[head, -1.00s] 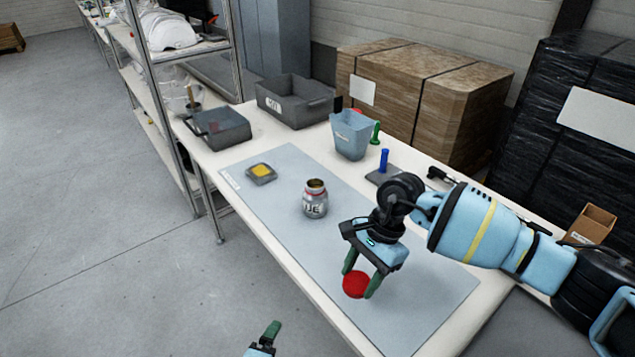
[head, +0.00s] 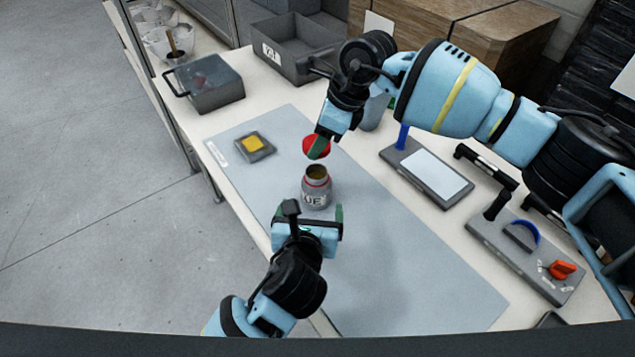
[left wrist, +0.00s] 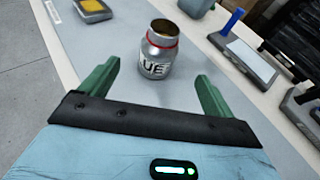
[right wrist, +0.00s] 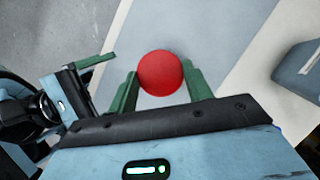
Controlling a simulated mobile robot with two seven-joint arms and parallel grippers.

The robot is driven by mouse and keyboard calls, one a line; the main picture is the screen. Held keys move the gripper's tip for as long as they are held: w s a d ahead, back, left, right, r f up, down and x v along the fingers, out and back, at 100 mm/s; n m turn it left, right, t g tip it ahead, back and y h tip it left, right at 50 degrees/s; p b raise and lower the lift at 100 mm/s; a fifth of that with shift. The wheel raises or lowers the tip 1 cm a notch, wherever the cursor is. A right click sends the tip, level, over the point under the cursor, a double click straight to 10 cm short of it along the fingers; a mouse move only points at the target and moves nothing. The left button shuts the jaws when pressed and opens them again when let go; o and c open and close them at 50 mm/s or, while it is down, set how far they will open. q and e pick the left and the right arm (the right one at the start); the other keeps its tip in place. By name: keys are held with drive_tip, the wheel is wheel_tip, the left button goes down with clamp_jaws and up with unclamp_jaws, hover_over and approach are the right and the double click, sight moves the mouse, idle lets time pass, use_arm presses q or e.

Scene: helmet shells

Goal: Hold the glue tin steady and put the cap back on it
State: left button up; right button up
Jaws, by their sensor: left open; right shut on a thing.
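The glue tin (head: 317,190) is a silver can with a red ring at its neck and an open top. It stands upright on the grey-blue mat. My left gripper (head: 308,213) is open just in front of it; in the left wrist view the tin (left wrist: 158,52) stands beyond and between the spread green fingers (left wrist: 155,85). My right gripper (head: 322,140) is shut on the red cap (head: 314,149) and holds it above and slightly behind the tin's mouth, apart from it. The cap also shows between the fingers in the right wrist view (right wrist: 161,73).
A dark dish with a yellow pad (head: 254,146) lies left on the mat (head: 390,270). A blue-handled plate (head: 428,170) and a tool board (head: 525,255) are at right. The mat's front part is clear.

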use_arm(q)
drive_tip(key=shift+s, duration=0.15)
use_arm(e)
drive_tip(key=shift+s, duration=0.15)
use_arm(q)
drive_tip(key=x, duration=1.2)
drive_tip(key=c, duration=1.5)
use_arm(e)
hover_over(320, 165)
drive_tip(key=s, duration=0.2)
drive_tip(key=shift+s+f, duration=0.15)
drive_tip(key=shift+f, duration=2.35)
drive_tip(key=shift+f, duration=0.1)
drive_tip(key=shift+f, duration=0.8)
drive_tip(key=shift+f, duration=0.55)
